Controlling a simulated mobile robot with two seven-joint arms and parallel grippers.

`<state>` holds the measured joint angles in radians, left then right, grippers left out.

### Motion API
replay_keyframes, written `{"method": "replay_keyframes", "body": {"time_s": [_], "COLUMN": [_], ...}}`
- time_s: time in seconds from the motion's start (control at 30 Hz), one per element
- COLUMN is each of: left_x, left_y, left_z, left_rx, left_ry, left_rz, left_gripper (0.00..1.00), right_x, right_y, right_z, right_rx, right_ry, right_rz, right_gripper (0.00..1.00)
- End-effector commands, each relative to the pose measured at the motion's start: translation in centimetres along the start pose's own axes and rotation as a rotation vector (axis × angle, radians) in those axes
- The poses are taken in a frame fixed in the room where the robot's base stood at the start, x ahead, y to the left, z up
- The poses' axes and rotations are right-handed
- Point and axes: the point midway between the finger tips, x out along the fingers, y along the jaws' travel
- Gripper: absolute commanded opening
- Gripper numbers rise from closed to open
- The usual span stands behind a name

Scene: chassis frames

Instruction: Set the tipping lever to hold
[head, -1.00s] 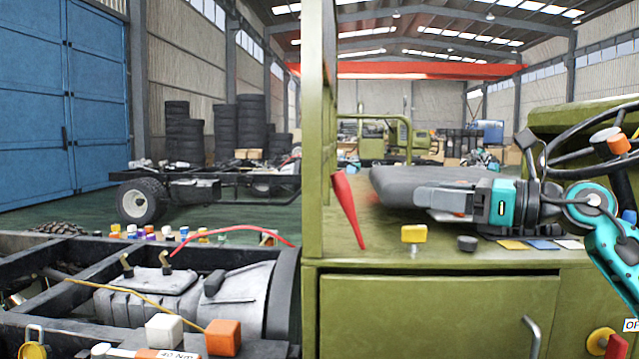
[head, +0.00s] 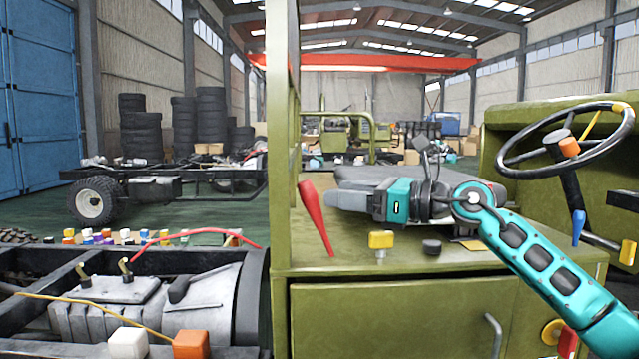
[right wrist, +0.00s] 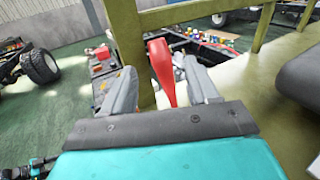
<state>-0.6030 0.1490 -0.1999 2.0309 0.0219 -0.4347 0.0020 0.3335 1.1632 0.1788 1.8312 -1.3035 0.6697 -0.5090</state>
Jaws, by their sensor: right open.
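A red lever (head: 314,215), likely the tipping lever, leans at the left end of the green cab ledge, its thick end up. My right gripper (head: 332,201) is open just right of the lever's upper part, fingers pointing left at it. In the right wrist view the red lever (right wrist: 161,70) appears between the two grey fingers (right wrist: 160,82), with gaps on both sides. How deep it sits between them is hard to tell. No hold marking is readable. My left gripper is not in view.
A yellow knob (head: 381,241) and a black knob (head: 431,246) stand on the ledge below my right gripper. A grey seat (head: 378,180) lies behind it. A green post (head: 283,120) rises left of the lever. A steering wheel (head: 517,150) is at right.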

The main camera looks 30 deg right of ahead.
Motion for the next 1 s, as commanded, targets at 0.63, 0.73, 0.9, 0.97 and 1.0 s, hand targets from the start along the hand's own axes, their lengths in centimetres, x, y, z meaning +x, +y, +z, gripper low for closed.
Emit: {"method": "replay_keyframes", "body": {"time_s": [0.63, 0.73, 0.9, 0.97, 1.0], "left_x": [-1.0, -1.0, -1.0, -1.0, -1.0], "left_y": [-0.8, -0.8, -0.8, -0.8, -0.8], "left_z": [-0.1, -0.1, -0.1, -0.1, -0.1], "left_rx": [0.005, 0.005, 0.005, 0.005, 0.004], "left_ry": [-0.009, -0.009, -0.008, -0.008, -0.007], "left_rz": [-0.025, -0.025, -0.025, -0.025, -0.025], "left_gripper": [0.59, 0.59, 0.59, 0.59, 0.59], "right_x": [5.4, 5.4, 5.4, 5.4, 5.3], "right_y": [0.0, 0.0, 0.0, 0.0, 0.0], "right_z": [0.0, 0.0, 0.0, 0.0, 0.0], "right_rx": [0.001, 0.001, 0.001, 0.001, 0.001], "right_ry": [0.0, 0.0, 0.0, 0.0, 0.0], "right_rz": [0.0, 0.0, 0.0, 0.0, 0.0], "right_gripper": [0.59, 0.59, 0.51, 0.45, 0.42]}}
